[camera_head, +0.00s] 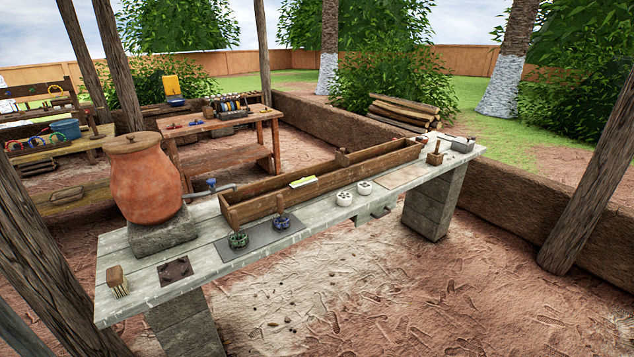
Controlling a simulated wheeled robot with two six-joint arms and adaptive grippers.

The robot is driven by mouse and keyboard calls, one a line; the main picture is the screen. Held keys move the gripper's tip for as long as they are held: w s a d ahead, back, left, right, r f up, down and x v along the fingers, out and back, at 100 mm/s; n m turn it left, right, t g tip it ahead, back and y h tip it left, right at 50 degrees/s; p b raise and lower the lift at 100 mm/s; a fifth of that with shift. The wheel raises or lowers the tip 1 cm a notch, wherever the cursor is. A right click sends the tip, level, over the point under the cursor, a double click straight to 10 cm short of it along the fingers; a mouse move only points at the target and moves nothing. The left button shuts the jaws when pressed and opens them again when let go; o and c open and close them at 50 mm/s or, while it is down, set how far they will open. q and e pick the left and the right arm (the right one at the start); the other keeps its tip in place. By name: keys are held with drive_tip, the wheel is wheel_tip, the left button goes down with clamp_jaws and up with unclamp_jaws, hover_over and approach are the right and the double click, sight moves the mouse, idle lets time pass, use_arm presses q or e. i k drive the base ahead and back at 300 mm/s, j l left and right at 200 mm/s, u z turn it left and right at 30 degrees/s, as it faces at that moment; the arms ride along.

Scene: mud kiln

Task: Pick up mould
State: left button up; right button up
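Neither of my grippers is in view. No object is clearly marked as the mould, and I cannot tell for certain which it is. Two small white round pieces with dark hollows, the left one (344,198) and the right one (364,187), stand side by side on the long grey workbench (215,232), in front of a wooden trough. A small grey box-like piece (462,145) sits at the bench's far right end. A green patterned piece (238,240) and a blue one (281,222) stand on a dark mat (258,239) left of the white pieces.
A large clay pot (145,180) with a tap stands on a block at the bench's left. The long wooden trough (270,203) lines the bench's back. A brush (117,279) and dark plate (175,271) lie front left. Wooden posts flank the view.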

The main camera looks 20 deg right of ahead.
sight(365, 188)
drive_tip(key=i+l+u, duration=0.2)
drive_tip(key=l, duration=0.55)
drive_tip(key=i+l+u, duration=0.25)
drive_tip(key=l, duration=0.55)
drive_tip(key=i+l+u, duration=0.2)
drive_tip(key=l, duration=0.6)
drive_tip(key=l+u, duration=0.25)
drive_tip(key=l, duration=0.6)
